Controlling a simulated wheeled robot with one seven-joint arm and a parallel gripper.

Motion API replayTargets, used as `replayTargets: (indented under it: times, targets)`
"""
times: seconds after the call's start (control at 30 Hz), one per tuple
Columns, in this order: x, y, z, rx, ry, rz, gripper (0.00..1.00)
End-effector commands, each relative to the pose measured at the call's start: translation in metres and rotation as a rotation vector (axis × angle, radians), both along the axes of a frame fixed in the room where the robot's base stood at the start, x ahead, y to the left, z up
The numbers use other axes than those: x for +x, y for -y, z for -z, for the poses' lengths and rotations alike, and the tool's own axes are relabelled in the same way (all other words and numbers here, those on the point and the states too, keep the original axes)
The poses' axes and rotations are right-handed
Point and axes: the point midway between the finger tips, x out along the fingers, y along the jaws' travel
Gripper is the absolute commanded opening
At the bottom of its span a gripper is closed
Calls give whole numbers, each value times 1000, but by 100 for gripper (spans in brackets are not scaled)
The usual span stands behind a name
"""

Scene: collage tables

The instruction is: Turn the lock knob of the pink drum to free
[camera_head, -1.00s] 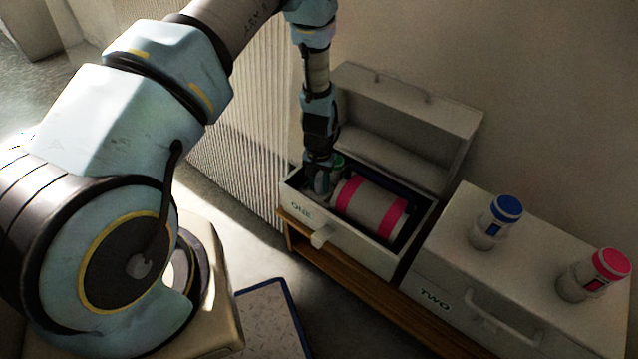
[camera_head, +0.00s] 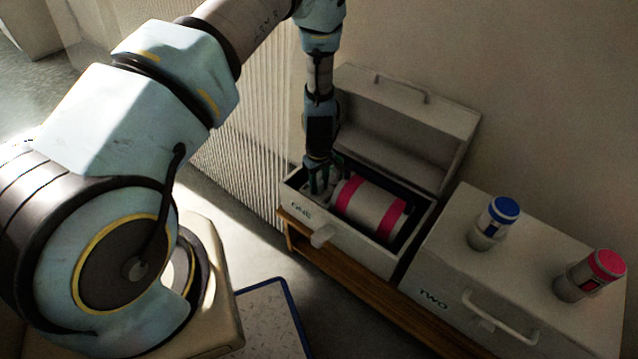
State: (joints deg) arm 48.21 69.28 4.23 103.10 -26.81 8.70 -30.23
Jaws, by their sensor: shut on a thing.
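The pink drum (camera_head: 374,210) is a pale cylinder with two pink bands. It lies on its side inside the open box marked ONE (camera_head: 301,207). My gripper (camera_head: 322,186) is inside the box at the drum's left end, pointing down. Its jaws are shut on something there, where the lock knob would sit. The fingers and the arm's end hide the knob, so its turn position cannot be seen.
The lid (camera_head: 408,128) of box ONE stands open at the back. Closed box TWO (camera_head: 441,272) is to the right, with a blue-capped jar (camera_head: 494,224) and a pink-capped jar (camera_head: 589,277) on top. A wooden bench (camera_head: 370,291) carries the boxes.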

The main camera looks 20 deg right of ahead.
Motion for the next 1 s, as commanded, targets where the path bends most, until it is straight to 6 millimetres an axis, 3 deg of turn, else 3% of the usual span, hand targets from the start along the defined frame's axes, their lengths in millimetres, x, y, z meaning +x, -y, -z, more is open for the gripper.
replayTargets:
  times: [0.4, 0.93, 0.97, 1.0]
  targets:
    - [0, 1, 0, -1, 1, -170, 0]
    - [1, 1, 0, -1, 1, -190, 0]
    - [1, 1, 0, -1, 1, -190, 38]
    - [1, 0, 0, -1, 1, -190, 42]
